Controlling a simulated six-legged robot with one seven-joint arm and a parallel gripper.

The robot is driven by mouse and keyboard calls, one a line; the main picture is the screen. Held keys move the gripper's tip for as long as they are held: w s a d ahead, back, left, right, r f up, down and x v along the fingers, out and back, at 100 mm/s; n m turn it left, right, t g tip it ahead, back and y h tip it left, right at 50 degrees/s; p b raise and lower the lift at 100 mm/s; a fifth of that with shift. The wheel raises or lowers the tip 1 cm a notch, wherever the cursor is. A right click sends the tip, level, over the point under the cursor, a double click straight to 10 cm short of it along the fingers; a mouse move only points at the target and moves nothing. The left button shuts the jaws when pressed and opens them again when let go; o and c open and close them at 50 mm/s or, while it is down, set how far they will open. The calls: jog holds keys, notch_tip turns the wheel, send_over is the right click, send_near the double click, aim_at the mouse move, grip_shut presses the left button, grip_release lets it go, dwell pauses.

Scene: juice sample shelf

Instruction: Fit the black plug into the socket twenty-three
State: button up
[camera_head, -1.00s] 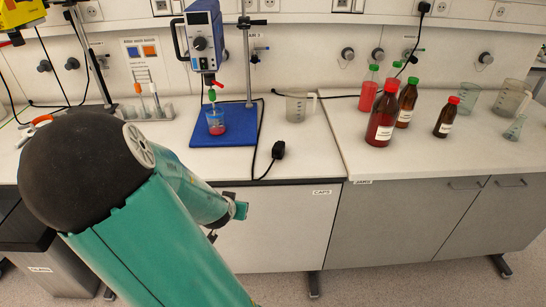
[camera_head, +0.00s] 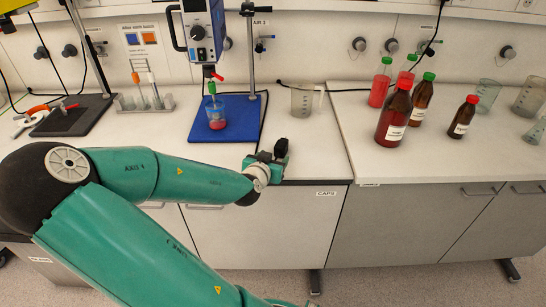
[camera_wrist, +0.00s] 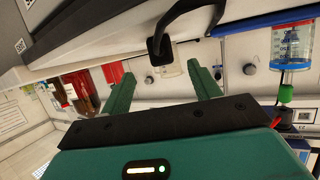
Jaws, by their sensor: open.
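The black plug (camera_head: 281,147) lies on the white worktop near its front edge, right of the blue mat. My gripper (camera_head: 268,158) is at the worktop edge, right by the plug and partly overlapping it in the head view. In the wrist view the plug (camera_wrist: 160,48) and its dark cord show between and just beyond the two teal fingertips. The fingers (camera_wrist: 158,78) are open, with room on both sides of the plug. I cannot tell whether they touch it.
A stirrer (camera_head: 203,30) stands over a beaker (camera_head: 217,112) on a blue mat (camera_head: 238,128), left of the plug. A clear jug (camera_head: 303,100) stands behind. Brown bottles (camera_head: 395,112) stand on the right worktop. Wall fittings (camera_head: 360,44) line the back.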

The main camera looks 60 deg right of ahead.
aim_at(280, 146)
jog(key=shift+x, duration=4.25)
jog(key=shift+w, duration=0.1)
jog(key=c, duration=1.3)
jog(key=shift+r, duration=2.5)
jog(key=shift+a, duration=0.15)
